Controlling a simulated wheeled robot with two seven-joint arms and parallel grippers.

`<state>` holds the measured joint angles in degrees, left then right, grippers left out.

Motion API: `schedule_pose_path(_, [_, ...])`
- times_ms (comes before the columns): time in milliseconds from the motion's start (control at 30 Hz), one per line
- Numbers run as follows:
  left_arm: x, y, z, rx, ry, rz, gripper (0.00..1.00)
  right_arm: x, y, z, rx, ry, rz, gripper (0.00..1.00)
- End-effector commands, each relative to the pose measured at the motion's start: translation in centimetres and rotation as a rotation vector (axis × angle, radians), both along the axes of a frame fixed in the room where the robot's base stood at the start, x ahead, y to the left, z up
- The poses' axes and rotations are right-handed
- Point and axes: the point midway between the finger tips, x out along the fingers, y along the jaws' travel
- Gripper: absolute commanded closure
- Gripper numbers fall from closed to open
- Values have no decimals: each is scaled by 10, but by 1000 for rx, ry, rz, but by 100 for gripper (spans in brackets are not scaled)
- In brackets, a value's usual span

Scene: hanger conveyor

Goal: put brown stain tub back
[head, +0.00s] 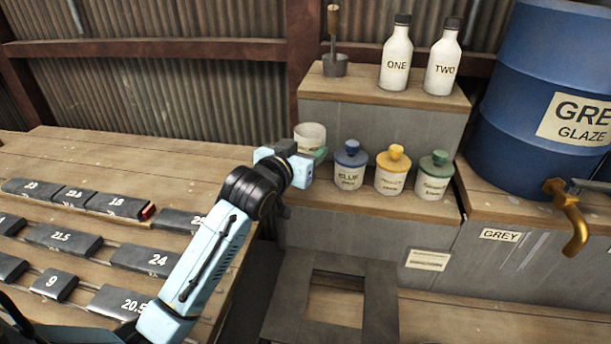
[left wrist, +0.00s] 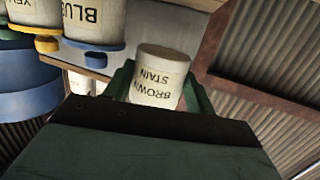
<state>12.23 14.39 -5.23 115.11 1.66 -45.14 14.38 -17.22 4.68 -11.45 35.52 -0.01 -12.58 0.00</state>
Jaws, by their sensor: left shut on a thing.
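The brown stain tub (left wrist: 160,78) is a whitish tub labelled "BROWN STAIN". It shows between the green fingers of my left gripper (left wrist: 155,92), upside down in the left wrist view. In the head view the tub (head: 311,134) is at the left end of the lower shelf, left of the blue-lidded tub (head: 349,168). My left gripper (head: 316,160) is shut on it, mostly hidden behind my wrist. I cannot tell whether the tub's base touches the shelf. My right gripper is not in view.
The yellow-lidded (head: 392,172) and green-lidded (head: 434,178) tubs stand further right on the lower shelf (head: 360,203). Bottles ONE (head: 396,62) and TWO (head: 443,65) and a ladle (head: 334,60) stand on the upper step. A blue drum (head: 520,90) with a brass tap (head: 570,220) is at right. Numbered dark blocks (head: 63,238) cover the left table.

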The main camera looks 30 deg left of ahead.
Motion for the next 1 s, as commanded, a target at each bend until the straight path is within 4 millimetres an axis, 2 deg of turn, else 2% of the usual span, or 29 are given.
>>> schedule_pose_path(133, [0,0,-16,-1,1,-1,71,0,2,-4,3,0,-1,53])
schedule_pose_path(300, [0,-1,-45,-1,2,0,71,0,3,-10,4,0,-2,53])
schedule_pose_path(400, [-1,-1,-55,-1,0,-1,71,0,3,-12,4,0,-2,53])
schedule_pose_path(800, [-1,-1,-59,0,-1,-1,71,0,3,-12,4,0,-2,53])
schedule_pose_path(833, [-1,-1,-59,0,-1,-1,43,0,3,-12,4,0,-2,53])
schedule_pose_path(1000, [-1,-1,-59,0,-1,-1,23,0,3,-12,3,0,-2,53])
